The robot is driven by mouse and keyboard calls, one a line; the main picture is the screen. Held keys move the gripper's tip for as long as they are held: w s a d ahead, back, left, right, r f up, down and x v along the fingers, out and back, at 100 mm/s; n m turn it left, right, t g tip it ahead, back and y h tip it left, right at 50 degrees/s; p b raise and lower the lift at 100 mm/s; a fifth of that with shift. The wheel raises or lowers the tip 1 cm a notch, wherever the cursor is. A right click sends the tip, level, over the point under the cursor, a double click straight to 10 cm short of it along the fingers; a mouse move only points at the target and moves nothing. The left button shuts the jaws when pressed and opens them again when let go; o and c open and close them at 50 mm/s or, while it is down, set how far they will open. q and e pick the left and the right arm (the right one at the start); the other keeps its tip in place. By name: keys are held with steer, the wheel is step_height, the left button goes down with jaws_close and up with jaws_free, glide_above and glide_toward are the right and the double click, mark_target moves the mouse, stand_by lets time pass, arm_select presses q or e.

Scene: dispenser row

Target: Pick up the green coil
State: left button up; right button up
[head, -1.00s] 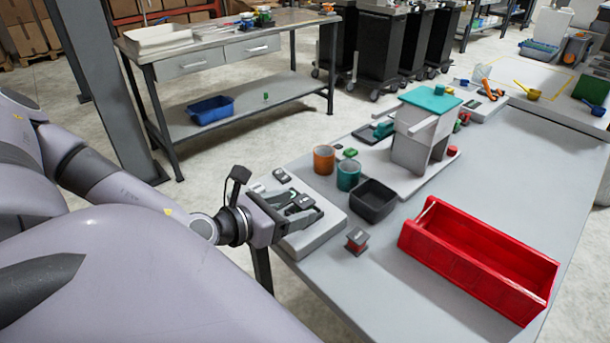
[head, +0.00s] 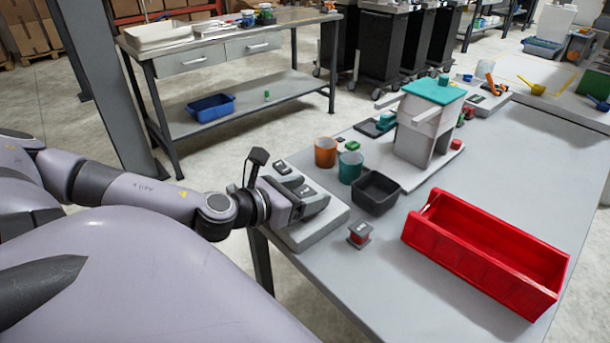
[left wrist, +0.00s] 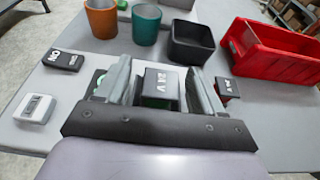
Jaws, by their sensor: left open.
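The green coil (left wrist: 157,103) shows in the left wrist view between the fingers of my left gripper (left wrist: 160,88). My right gripper is not in view.
A similar coil with red winding (head: 359,235) stands just right of the gripper. A black bin (head: 376,192), teal cup (head: 350,166), orange cup (head: 325,152) and red crate (head: 480,262) are nearby. A dark switch (left wrist: 62,60) and white device (left wrist: 36,108) lie left of the gripper.

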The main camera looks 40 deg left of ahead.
arm_select(q)
steer(key=shift+b+x, duration=0.3)
steer(key=shift+x, duration=0.55)
steer(key=shift+d, duration=0.1)
steer(key=c, duration=1.2)
step_height(320, 180, up, 20)
steer(key=p, duration=0.3)
steer(key=shift+r, duration=0.1)
